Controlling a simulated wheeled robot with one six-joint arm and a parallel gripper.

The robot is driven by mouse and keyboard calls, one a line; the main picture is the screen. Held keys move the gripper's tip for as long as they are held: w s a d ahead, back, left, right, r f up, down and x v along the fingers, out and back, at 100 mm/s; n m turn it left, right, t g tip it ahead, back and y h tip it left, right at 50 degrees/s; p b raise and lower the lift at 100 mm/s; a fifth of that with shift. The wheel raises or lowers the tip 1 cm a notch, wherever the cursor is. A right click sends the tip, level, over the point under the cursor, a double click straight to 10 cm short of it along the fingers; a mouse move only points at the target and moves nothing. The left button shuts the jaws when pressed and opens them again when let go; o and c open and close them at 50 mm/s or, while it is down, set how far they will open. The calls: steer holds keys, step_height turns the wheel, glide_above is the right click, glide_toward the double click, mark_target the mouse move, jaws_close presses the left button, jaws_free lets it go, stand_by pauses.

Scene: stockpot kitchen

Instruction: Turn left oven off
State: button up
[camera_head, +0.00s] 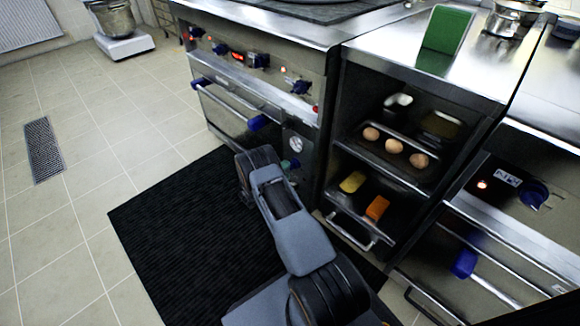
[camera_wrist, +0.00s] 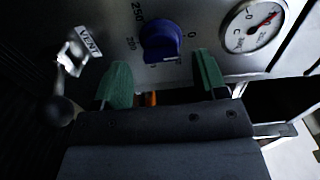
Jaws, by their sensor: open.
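The left oven (camera_head: 250,92) is the steel range at the upper middle of the head view. In the wrist view its blue temperature knob (camera_wrist: 161,40) sits on the steel panel, with a printed scale showing 250, 200 and 0. My gripper (camera_wrist: 162,80) is open, its two green fingers on either side below the knob and apart from each other, with nothing between them. The fingertips look close to the panel; I cannot tell whether they touch it. In the head view my gripper (camera_head: 290,164) is at the panel's lower right, and the knob is mostly hidden there.
A round temperature gauge (camera_wrist: 252,25) is right of the knob, and a VENT lever (camera_wrist: 72,50) is left. An open shelf unit (camera_head: 395,160) with eggs and sponges stands right of the oven. A second oven (camera_head: 490,225) is farther right. A black mat (camera_head: 180,225) covers the floor.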

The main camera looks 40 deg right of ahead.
steer(key=s+a+p, duration=0.1)
steer(key=a+p, duration=0.1)
steer(key=a, duration=0.8)
steer(key=shift+s, duration=0.4)
steer(key=s+a+r+m+g+y+p, duration=0.1)
steer(key=s+r+m+g+y+p, duration=0.15)
steer(key=r+m+p, duration=0.7)
steer(key=s+r+m+g+y+p, duration=0.1)
steer(key=s+r+m+y+p, duration=0.15)
steer(key=r, duration=1.35)
steer(key=s+a+r+m+g+y+p, duration=0.1)
steer(key=s+r+m+g+y+p, duration=0.15)
steer(key=r+m+p, duration=0.7)
steer(key=s+a+r+m+t+y+p, duration=0.2)
steer(key=s+a+r+m+y+p, duration=0.1)
steer(key=r, duration=0.7)
steer(key=s+a+r+m+t+y+p, duration=0.2)
steer(key=s+a+r+m+y+p, duration=0.2)
steer(key=s+r+m, duration=0.3)
steer(key=s+a+r+m+t+y+p, duration=0.2)
steer(key=s+a+r+m+y+p, duration=0.1)
steer(key=r, duration=1.2)
steer(key=s+a+m+p, duration=0.1)
steer(key=s+m+p, duration=0.1)
steer(key=m+p, duration=0.1)
steer(key=shift+s+a+r+m, duration=0.2)
steer(key=shift+a+m, duration=0.1)
steer(key=shift+m, duration=0.05)
steer(key=shift+c, duration=0.5)
